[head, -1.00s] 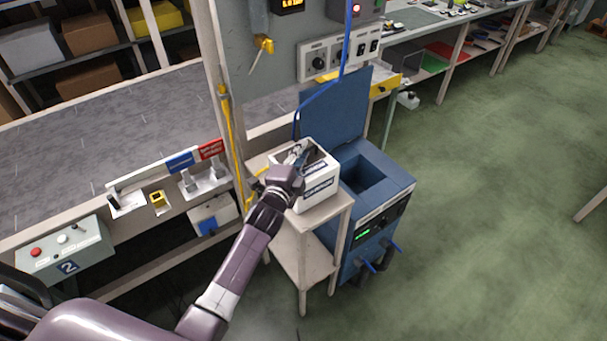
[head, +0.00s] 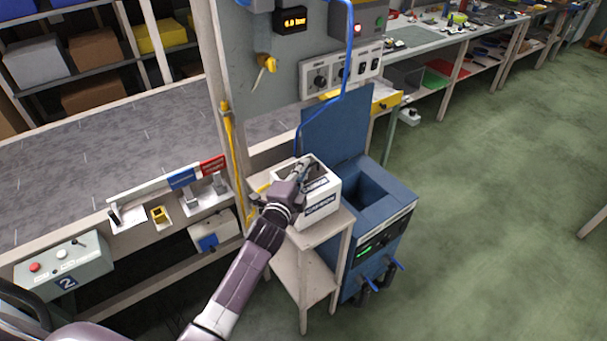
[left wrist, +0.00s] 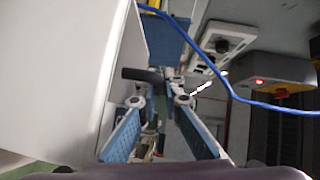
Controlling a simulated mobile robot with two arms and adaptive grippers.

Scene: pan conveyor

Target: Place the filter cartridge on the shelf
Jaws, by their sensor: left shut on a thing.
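The filter cartridge appears to be the white box (head: 324,206) with dark CARBON labels and a dark recessed top. It rests upright on a small pale stand (head: 318,232). My left gripper (head: 306,172) is at the top of the box, shut on it; the exact grip is hard to see. In the left wrist view, the blue-padded fingers (left wrist: 160,112) are beside a white wall of the box (left wrist: 60,70), with a dark bar near the fingertips. The stand has a lower shelf board (head: 312,280). My right gripper is not in view.
A blue machine (head: 395,225) with its lid raised and an open cavity stands right of the stand. A blue hose (head: 343,60) hangs behind. A grey workbench (head: 110,120) and a rack with boxes (head: 90,50) are at left. Green floor at right is clear.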

